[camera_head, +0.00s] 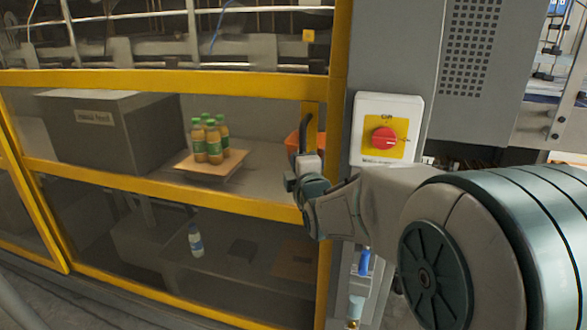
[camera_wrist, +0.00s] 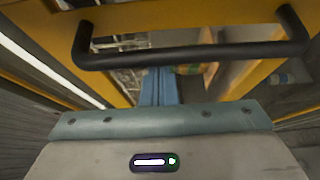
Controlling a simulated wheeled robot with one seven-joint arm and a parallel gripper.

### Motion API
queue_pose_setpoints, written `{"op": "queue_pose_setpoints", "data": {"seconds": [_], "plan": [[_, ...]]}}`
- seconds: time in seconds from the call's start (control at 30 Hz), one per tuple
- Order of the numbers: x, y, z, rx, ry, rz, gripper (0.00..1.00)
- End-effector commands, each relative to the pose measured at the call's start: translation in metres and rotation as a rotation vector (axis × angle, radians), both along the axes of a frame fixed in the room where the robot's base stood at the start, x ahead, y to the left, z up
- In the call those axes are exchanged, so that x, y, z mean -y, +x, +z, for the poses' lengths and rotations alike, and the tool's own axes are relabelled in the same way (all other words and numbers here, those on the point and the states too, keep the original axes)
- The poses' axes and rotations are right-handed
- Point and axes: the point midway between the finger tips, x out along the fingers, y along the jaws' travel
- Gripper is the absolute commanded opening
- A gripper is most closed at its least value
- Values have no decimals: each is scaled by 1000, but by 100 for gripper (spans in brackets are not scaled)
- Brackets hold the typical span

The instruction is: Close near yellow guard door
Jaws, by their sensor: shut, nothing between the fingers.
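The yellow guard door (camera_head: 170,190) has a yellow frame with clear panels and fills the left and middle of the head view. Its frame also shows in the wrist view (camera_wrist: 180,20). Its black bar handle (camera_head: 308,128) is near the right edge of the frame, and it crosses the upper wrist view (camera_wrist: 190,55). My gripper (camera_head: 294,178) is shut and empty beside the handle's lower end. In the wrist view its blue fingers (camera_wrist: 160,86) end just below the bar. I cannot tell whether they touch it, or whether the door is fully closed.
Behind the panels are a grey box (camera_head: 100,130), several orange bottles (camera_head: 213,145) on a cardboard sheet and a white bottle (camera_head: 195,240) lower down. A grey cabinet with a red rotary switch (camera_head: 384,138) stands right of the door, close to my arm.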

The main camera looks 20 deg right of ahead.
Motion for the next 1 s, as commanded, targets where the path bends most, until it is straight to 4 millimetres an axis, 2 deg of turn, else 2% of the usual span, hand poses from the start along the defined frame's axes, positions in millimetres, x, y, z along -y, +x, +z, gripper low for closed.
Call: {"op": "queue_pose_setpoints", "data": {"seconds": [0.57,0.73,0.9,1.0], "plan": [[1,-2,0,1,0,6,0],[-9,1,-1,1,0,4,0],[-36,8,-1,-1,-2,3,0],[-32,-12,0,2,0,-1,0]]}}
